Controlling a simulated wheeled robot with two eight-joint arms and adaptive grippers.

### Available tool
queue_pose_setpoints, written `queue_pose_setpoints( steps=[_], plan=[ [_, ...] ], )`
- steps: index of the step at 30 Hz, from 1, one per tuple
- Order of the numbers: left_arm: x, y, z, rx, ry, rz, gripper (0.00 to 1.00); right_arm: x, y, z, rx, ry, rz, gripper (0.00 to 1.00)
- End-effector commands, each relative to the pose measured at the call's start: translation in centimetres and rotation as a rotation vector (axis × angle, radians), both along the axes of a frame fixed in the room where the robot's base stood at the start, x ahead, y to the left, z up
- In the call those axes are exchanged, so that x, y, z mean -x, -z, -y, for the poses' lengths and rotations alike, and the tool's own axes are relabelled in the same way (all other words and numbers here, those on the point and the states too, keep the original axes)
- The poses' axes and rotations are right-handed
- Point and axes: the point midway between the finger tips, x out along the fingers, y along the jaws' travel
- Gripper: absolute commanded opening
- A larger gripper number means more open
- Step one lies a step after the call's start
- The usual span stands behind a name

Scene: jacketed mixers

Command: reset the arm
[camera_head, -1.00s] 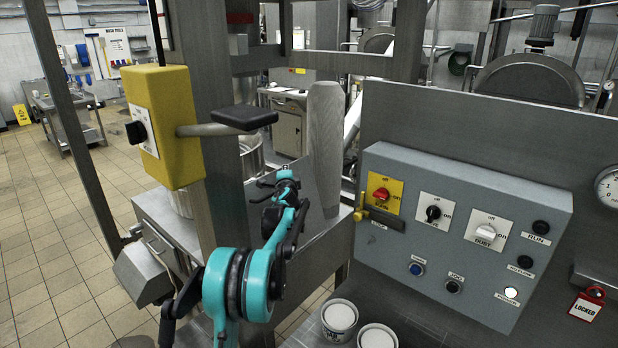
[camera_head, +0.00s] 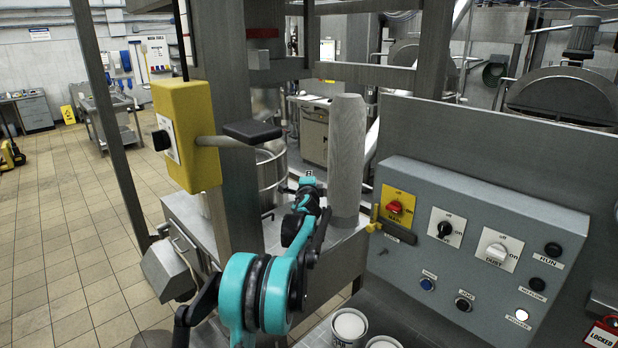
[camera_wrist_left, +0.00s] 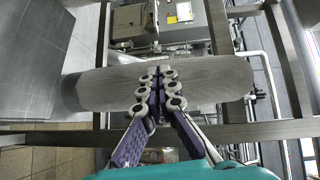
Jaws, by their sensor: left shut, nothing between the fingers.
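My left arm, teal and black, comes up from the bottom of the head view. Its gripper (camera_head: 304,186) is at the far end, small and partly hidden by its own wrist, just left of a grey rounded upright paddle (camera_head: 347,150). In the left wrist view the gripper's fingers (camera_wrist_left: 157,88) are together with nothing between them. The grey paddle (camera_wrist_left: 215,80) lies across that view behind the fingertips; I cannot tell whether they touch it. My right gripper is not in view.
A grey control panel (camera_head: 480,235) with knobs and buttons stands at the right. A yellow switch box (camera_head: 188,135) with a black-ended lever (camera_head: 252,132) is on a steel post at the left. White tubs (camera_head: 349,326) stand at the bottom. Tiled floor (camera_head: 60,220) is open at the left.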

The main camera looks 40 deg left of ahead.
Motion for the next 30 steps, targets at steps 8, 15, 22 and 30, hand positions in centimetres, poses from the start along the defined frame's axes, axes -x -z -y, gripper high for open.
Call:
queue_pose_setpoints(
  steps=[8,15,22,30],
  plan=[
    [4.2,-2.0,2.7,0.0,-0.004,0.0,0.0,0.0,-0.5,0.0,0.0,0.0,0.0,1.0],
    [5.6,-2.6,3.7,0.0,-0.004,0.0,0.0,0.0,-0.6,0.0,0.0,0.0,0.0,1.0],
    [5.7,-2.6,3.9,0.004,-0.003,0.001,0.0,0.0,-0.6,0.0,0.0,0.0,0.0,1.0],
    [8.9,-0.2,13.3,0.28,-0.017,0.069,0.0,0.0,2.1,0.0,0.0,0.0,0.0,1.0]
  ],
)
